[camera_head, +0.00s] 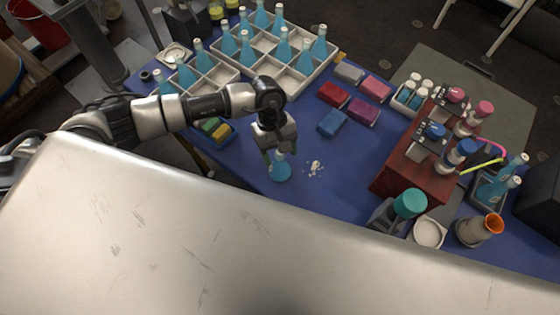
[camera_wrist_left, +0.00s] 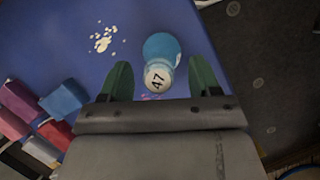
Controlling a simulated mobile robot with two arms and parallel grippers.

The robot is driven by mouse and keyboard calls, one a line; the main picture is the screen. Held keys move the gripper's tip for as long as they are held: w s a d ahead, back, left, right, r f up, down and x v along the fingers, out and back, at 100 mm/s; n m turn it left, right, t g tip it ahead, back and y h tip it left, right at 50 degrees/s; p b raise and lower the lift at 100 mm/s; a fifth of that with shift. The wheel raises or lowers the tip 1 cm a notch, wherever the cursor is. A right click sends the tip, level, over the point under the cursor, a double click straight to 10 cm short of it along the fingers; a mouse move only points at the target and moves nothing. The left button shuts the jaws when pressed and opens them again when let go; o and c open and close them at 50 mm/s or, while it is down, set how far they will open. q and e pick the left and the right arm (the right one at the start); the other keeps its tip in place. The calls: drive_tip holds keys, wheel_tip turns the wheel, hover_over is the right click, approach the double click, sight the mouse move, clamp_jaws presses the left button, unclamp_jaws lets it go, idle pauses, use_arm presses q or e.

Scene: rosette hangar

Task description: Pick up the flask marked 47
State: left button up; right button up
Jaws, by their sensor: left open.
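The flask marked 47 (camera_head: 280,170) is blue with a pale cap and stands on the blue table near its front edge. In the left wrist view the flask (camera_wrist_left: 162,48) shows its cap with the number 47 facing me. My left gripper (camera_head: 275,152) is right above the flask, pointing down. In the left wrist view its two green fingers (camera_wrist_left: 160,82) are apart, one on each side of the cap. My right gripper is not in view.
Pale crumbs (camera_head: 315,168) lie right of the flask. Coloured blocks (camera_head: 333,123) lie further right. A divided tray (camera_head: 262,72) with several blue flasks stands at the back. A red-brown rack (camera_head: 395,178) stands at the right. The table's middle is mostly clear.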

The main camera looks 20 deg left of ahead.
use_arm(q)
drive_tip(key=shift+x, duration=0.95)
drive_tip(key=shift+c, duration=0.2)
drive_tip(key=c, duration=0.8)
drive_tip(key=shift+o, duration=0.2)
drive_tip(key=shift+r, duration=0.1)
